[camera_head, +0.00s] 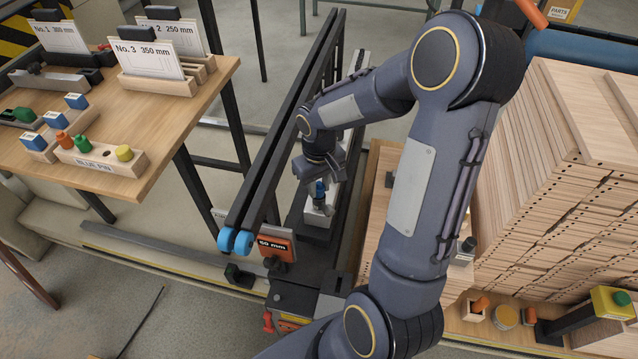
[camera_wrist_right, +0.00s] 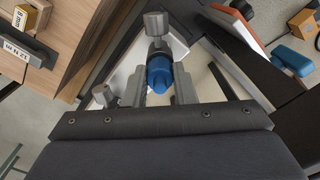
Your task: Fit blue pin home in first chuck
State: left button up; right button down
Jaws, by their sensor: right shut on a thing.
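The blue pin (camera_head: 320,188) is under my right gripper (camera_head: 320,179), near the middle of the head view. In the right wrist view the blue pin (camera_wrist_right: 159,77) sits between the two grey fingers, which are shut on it. A grey metal cylinder with a dark collar (camera_wrist_right: 155,25), which looks like the chuck, lines up with the pin's far end. The chuck (camera_head: 323,205) also shows on a pale block in the head view. How deep the pin sits in it cannot be told. My left gripper is not in view.
Dark rails (camera_head: 272,150) with blue ends run beside the chuck, with an orange "50 mm" tag (camera_head: 276,247) in front. A wooden table (camera_head: 180,115) at left holds a "BLUE PIN" rack (camera_head: 92,163) and cards. Stacked boards (camera_head: 560,190) fill the right.

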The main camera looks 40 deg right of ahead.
jog(key=shift+f, duration=0.3)
jog(key=c, duration=1.1)
grip_release()
jog(key=shift+r, duration=0.1)
notch_tip(320, 180, up, 8)
jog(key=p, duration=0.6)
